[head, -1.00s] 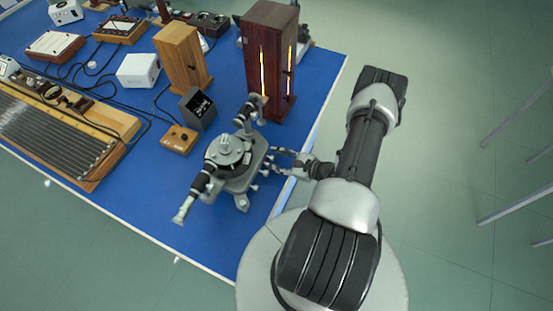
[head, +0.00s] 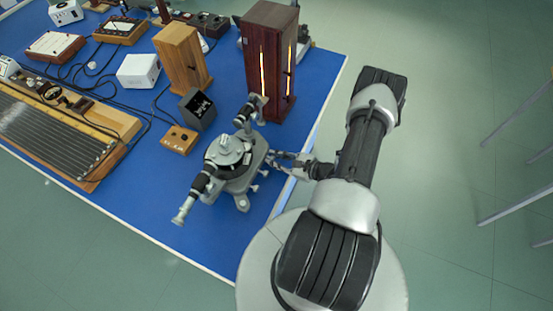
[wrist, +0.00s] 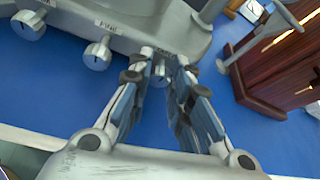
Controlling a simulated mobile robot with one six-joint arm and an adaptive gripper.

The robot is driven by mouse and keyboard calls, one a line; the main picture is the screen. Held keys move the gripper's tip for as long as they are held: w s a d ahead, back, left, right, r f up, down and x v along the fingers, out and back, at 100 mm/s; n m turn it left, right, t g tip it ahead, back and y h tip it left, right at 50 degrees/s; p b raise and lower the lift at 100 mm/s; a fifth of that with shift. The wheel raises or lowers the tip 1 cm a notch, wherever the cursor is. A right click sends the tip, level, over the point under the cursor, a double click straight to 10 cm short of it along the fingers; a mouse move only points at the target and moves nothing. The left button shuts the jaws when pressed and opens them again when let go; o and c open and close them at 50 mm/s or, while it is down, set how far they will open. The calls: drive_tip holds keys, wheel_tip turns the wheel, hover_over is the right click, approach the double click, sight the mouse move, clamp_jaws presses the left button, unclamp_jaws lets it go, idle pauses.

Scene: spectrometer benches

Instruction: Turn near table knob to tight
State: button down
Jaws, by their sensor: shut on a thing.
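The grey metal spectrometer (head: 232,172) stands near the right edge of the blue bench, with its round table on top and dark telescope tubes. Small silver knobs stick out of its base. In the wrist view, two of them, a left knob (wrist: 28,25) and a middle knob (wrist: 97,56), stand clear of the fingers. My gripper (wrist: 168,68) reaches in from the bench edge and is shut on a third knob (wrist: 160,72), mostly hidden between the fingertips. My gripper (head: 272,157) also shows in the head view beside the base. The small labels are too blurred to read surely.
A dark red wooden lamp housing (head: 270,62) with glowing slits stands behind the spectrometer. Open floor lies right of the bench.

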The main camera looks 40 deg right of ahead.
drive_tip(key=m+y+b, duration=0.2)
drive_tip(key=b, duration=0.1)
drive_tip(key=shift+w+d+f+m+g, duration=0.1)
drive_tip(key=shift+d+m+g, duration=0.2)
drive_tip(key=shift+m, duration=0.1)
drive_tip(key=m+y+b, duration=0.2)
drive_tip(key=m+b, duration=0.1)
drive_tip(key=shift+w+d+f+g, duration=0.1)
drive_tip(key=shift+d+g, duration=0.05)
drive_tip(key=shift+g, duration=0.25)
drive_tip(key=m+y+b, duration=0.1)
drive_tip(key=m+b, duration=0.1)
drive_tip(key=m+y+b, duration=0.1)
drive_tip(key=m+b, duration=0.1)
drive_tip(key=shift+d+f, duration=0.15)
drive_tip(key=shift+f, duration=0.05)
drive_tip(key=shift+m+y+b, duration=0.9)
drive_tip(key=shift+m+b, duration=0.5)
drive_tip(key=shift+m, duration=0.1)
drive_tip(key=shift+t, duration=0.3)
drive_tip(key=c, duration=1.5)
unclamp_jaws()
drive_tip(key=shift+o, duration=0.2)
